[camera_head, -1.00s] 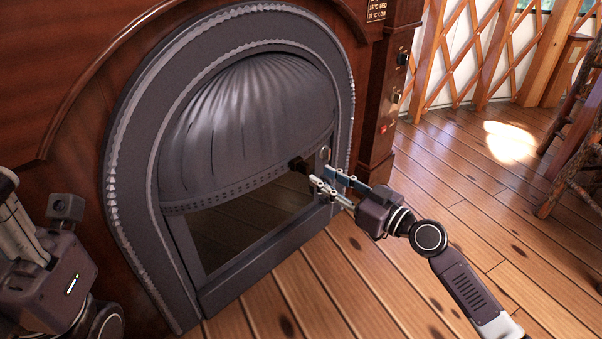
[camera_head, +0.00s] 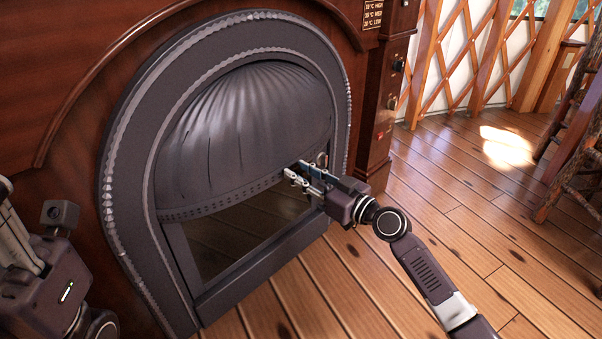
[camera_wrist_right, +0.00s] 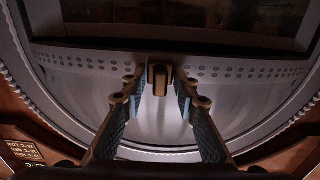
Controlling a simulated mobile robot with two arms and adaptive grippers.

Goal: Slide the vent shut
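The fireplace front has a ribbed dark metal hood (camera_head: 245,125) with a row of small vent holes along its lower edge. In the right wrist view a small bronze knob (camera_wrist_right: 160,79) stands on that perforated edge (camera_wrist_right: 95,62). In the head view the fingers hide the knob. My left gripper (camera_head: 15,240) is at the left edge, partly cut off, its fingertips unclear.
A dark arched frame (camera_head: 128,150) surrounds the hood, with a dark glass opening (camera_head: 235,238) below it. A wooden post with controls (camera_head: 386,100) stands to the right. The plank floor (camera_head: 440,170) is clear; a rustic wooden piece (camera_head: 580,150) stands at far right.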

